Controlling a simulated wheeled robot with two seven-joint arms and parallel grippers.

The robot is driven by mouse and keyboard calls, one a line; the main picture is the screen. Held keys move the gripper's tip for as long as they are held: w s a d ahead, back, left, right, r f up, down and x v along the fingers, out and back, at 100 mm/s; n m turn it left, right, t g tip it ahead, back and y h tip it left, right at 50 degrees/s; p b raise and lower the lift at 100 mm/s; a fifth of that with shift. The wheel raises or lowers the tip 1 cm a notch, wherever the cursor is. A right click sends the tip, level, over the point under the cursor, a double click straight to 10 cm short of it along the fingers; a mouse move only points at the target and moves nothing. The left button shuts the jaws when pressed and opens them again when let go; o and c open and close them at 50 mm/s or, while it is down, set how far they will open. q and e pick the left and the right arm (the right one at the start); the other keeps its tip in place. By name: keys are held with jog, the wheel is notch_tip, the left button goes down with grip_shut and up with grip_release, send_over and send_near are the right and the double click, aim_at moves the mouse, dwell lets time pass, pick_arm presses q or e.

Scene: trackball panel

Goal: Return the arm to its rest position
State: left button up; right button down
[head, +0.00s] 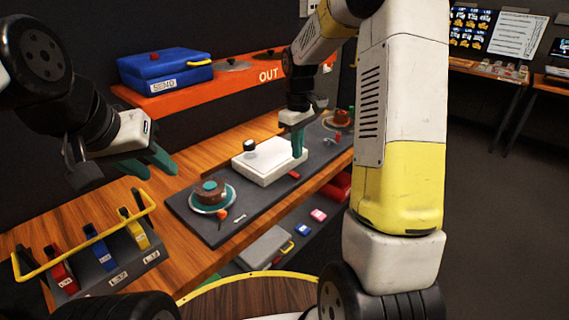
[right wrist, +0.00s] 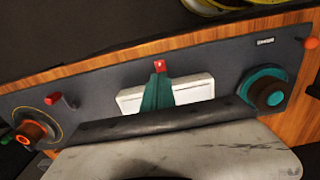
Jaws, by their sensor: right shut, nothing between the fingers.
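My right gripper (head: 299,142) is shut and empty, its green fingers pointing down over the right part of the white box (head: 268,162) on the dark panel (head: 195,213). The right wrist view shows the closed fingers (right wrist: 157,92) in front of the white box (right wrist: 195,92); I cannot tell whether they touch it. My right arm (head: 400,110) crosses the head view from the top. My left gripper (head: 150,166) is open and empty, above the wooden bench, left of the panel. A brown and teal trackball (head: 210,193) sits in a ring at the panel's left end.
A reddish round part (head: 341,118) is at the panel's far end. A yellow-handled rack (head: 110,268) with coloured pieces stands at front left. A blue case (head: 165,70) lies on the orange shelf (head: 190,98) behind. A grey box (head: 264,246) is below the bench. Open floor (head: 500,220) lies right.

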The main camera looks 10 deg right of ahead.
jog(key=shift+r, duration=0.25)
jog(key=s+r+m+t, duration=0.2)
jog(key=s+r, duration=0.2)
jog(key=s, duration=0.4)
jog(key=s+a+r+m+t+y, duration=0.1)
jog(key=s+r+m+t, duration=0.1)
jog(key=s+r, duration=0.3)
jog(key=s+a+r+m+t+y, duration=0.1)
jog(key=s+r+m+t, duration=0.1)
jog(key=s, duration=0.9)
notch_tip(320, 180, up, 3)
jog(key=shift+s+f+m, duration=0.15)
jog(key=shift+m, duration=0.35)
jog(key=shift+a, duration=0.1)
